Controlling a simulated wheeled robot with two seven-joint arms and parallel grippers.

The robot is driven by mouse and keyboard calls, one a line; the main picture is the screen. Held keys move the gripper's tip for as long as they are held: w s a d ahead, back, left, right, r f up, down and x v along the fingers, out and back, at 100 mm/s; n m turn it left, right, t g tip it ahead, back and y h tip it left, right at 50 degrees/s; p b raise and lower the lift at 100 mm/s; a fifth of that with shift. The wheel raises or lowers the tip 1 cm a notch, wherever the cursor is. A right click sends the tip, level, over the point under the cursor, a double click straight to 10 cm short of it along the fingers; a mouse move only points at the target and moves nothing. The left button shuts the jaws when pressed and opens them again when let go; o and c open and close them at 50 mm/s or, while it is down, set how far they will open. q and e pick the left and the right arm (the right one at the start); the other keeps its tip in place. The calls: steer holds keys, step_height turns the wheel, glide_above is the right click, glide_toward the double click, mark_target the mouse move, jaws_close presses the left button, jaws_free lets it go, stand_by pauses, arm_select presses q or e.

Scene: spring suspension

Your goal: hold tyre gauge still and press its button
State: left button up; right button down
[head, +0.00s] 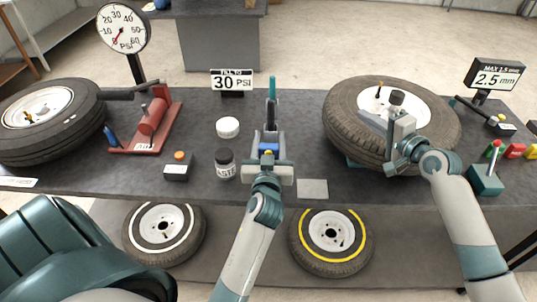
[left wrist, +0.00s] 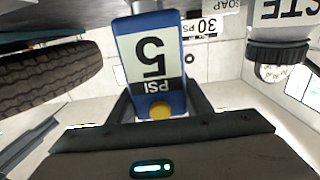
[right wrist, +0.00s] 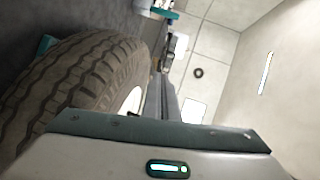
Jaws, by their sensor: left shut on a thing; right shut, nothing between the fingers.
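The tyre gauge (left wrist: 150,62) is a blue block with a white face reading 5 PSI, upside down in the left wrist view. Its round yellow button (left wrist: 161,110) faces the wrist camera. My left gripper (head: 270,125) is shut on the gauge, holding it above the middle of the bench; in the head view only a small blue part of it (head: 268,146) shows. My right gripper (head: 372,118) is shut and empty over the right tyre (head: 440,110), apart from the gauge. In the right wrist view the tyre's tread (right wrist: 80,85) fills the left side.
A white tub (head: 227,127) and a dark paste jar (head: 225,164) stand left of my left gripper. A 30 PSI sign (head: 232,81) is behind. A red stand (head: 150,125) and another tyre (head: 75,130) are at left.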

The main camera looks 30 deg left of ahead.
steer(key=s+a+r+n+g+h, duration=0.1)
steer(key=s+a+n+g+h, duration=0.1)
steer(key=s+a, duration=0.4)
steer(key=s+a+n+g+h, duration=0.2)
steer(key=s+a+n, duration=0.1)
steer(key=s+a, duration=0.3)
steer(key=s+a+r+n+g+h, duration=0.1)
steer(key=s+a+n+g+h, duration=0.1)
steer(key=s+a, duration=0.4)
steer(key=shift+a+r+n+g, duration=0.35)
steer(key=shift+n+g, duration=0.25)
steer(key=shift+n, duration=0.2)
steer(key=s+h, duration=0.1)
steer(key=h, duration=0.1)
steer(key=s+d+n+t+h, duration=0.1)
steer(key=s+h, duration=0.1)
steer(key=s+n+h, duration=0.1)
steer(key=s+h, duration=0.1)
steer(key=shift+s+d+r, duration=0.25)
steer(key=shift+d+r, duration=0.1)
steer(key=shift+d, duration=0.05)
steer(key=shift+f, duration=0.1)
